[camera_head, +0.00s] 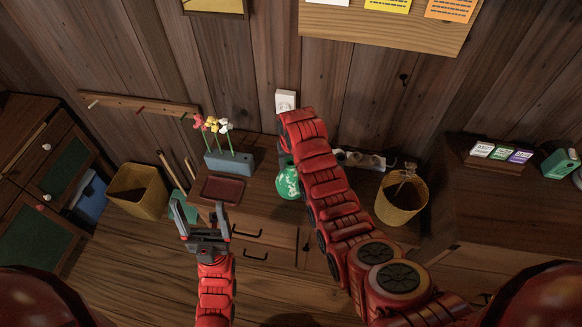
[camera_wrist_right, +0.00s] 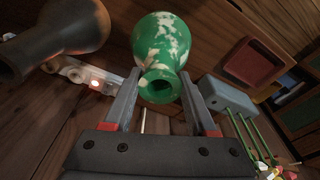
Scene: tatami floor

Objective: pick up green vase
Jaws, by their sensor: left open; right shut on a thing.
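The green vase (camera_head: 289,183) with pale patches stands on the wooden cabinet top, partly hidden by my right arm in the head view. In the right wrist view the green vase (camera_wrist_right: 160,42) has its mouth toward the camera. My right gripper (camera_wrist_right: 160,80) is shut on its neck, one finger on each side. In the head view this gripper is mostly hidden behind my red arm. I cannot tell whether the vase still touches the surface. My left gripper (camera_head: 200,212) is open and empty, in front of the dark red tray (camera_head: 222,190).
A blue-grey planter (camera_head: 228,162) with flowers stands behind the tray. A white holder (camera_head: 360,159) with round cups lies right of my arm, near a tan bucket (camera_head: 402,200). A dark vase (camera_wrist_right: 65,38) is close by in the wrist view. A yellow bin (camera_head: 138,191) stands left.

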